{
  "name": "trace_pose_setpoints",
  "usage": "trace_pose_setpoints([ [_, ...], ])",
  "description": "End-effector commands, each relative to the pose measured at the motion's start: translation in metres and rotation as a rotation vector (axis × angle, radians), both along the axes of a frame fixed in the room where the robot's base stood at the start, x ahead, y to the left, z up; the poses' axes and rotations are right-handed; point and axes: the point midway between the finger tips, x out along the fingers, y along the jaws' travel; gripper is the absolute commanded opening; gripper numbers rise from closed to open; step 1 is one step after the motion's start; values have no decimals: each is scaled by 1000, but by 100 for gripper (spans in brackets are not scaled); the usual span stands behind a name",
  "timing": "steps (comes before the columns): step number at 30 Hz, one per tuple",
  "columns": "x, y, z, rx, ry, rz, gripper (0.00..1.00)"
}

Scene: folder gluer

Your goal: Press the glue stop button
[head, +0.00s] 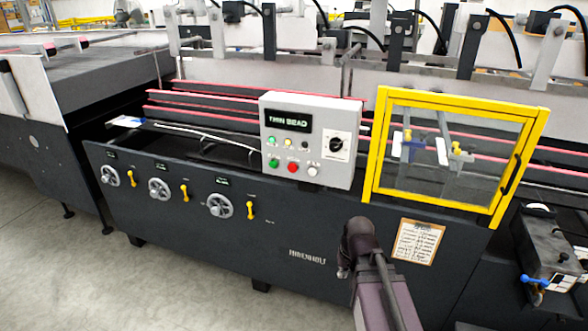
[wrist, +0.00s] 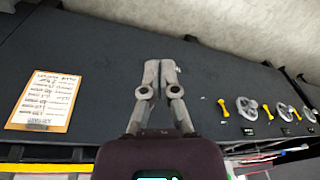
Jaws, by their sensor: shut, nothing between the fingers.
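The grey control box (head: 322,118) stands on the machine's front edge in the head view, with a display reading "THIN BEAD". Its lower row has a green button (head: 273,163), a red button (head: 292,168) and a white button (head: 312,171). The labels are too small to read, so I cannot confirm which is glue stop; the red one looks like a stop button. My gripper (wrist: 161,68) is shut and empty in the wrist view, over the dark front panel. In the head view my arm is below and right of the box, apart from it.
A yellow-framed clear guard (head: 456,91) stands right of the box. A black rotary knob (head: 337,145) is on the box. Several handwheels (head: 220,205) and yellow levers (head: 250,210) are on the panel at left. A paper notice (head: 418,241) hangs at right. Floor is clear at front left.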

Motion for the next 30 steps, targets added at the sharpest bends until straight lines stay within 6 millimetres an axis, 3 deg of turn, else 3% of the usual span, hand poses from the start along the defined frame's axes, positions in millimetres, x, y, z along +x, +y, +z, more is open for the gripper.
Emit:
trace_pose_setpoints([
  [11, 103, 77, 5, 242, -331, 73, 0],
  [21, 191, 140, 37, 460, -657, 41, 0],
  [30, 254, 176, 70, 610, -912, -75, 0],
])
